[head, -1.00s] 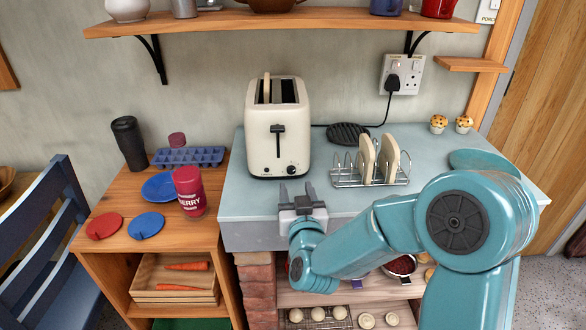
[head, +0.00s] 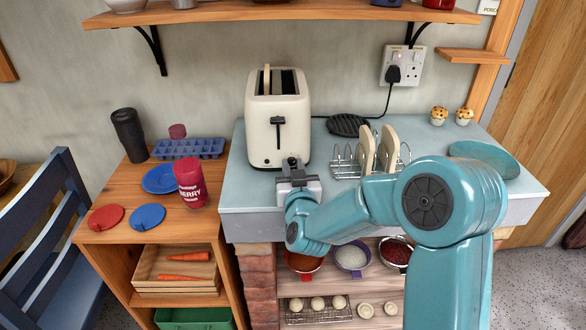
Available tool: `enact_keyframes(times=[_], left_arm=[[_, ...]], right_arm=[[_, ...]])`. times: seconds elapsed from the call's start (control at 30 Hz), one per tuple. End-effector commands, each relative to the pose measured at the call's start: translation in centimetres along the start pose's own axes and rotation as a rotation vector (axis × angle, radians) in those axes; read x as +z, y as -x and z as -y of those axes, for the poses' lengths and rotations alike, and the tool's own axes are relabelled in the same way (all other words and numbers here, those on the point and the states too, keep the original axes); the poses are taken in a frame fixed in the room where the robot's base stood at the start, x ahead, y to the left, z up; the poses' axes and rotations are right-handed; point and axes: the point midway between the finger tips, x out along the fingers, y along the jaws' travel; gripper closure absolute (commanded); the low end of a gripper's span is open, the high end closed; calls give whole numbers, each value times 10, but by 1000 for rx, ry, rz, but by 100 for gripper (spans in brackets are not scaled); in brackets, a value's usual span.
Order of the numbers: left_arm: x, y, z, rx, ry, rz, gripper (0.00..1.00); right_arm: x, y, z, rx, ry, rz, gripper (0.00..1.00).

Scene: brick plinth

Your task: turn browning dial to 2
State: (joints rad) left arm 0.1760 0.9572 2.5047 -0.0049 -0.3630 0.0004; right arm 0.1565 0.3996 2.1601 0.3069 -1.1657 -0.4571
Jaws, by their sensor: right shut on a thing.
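The cream toaster (head: 262,130) stands upright on the pale blue counter, with a slice of bread showing in its top slot and a black lever on its front. Its browning dial (head: 291,161) is at the lower right of the front face, mostly hidden by my gripper. My right gripper (head: 292,166) is at the toaster's front and is shut on the dial. The dial's setting cannot be read. My left gripper is not in view.
A toast rack (head: 345,163) with toast stands close to the right of my gripper. A black coiled mat (head: 348,125) and a plug cord lie behind it. A wooden side table (head: 172,230) with a red jar (head: 190,184) is at left. A shelf (head: 340,12) hangs above.

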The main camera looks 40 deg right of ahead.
Motion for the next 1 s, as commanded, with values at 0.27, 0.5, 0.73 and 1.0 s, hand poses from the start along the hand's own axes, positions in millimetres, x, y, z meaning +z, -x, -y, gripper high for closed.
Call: enact_keyframes(times=[0.27, 0.5, 0.73, 1.0], left_arm=[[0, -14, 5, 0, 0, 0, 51], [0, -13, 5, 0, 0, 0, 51], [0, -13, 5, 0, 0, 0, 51], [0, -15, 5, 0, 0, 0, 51]], right_arm=[[0, 0, 0, 0, 135, 10, 100], [-1, 0, 0, 0, 136, 11, 72], [-1, 0, 0, 0, 135, 11, 50], [0, 12, 1, -1, 135, 11, 50]])
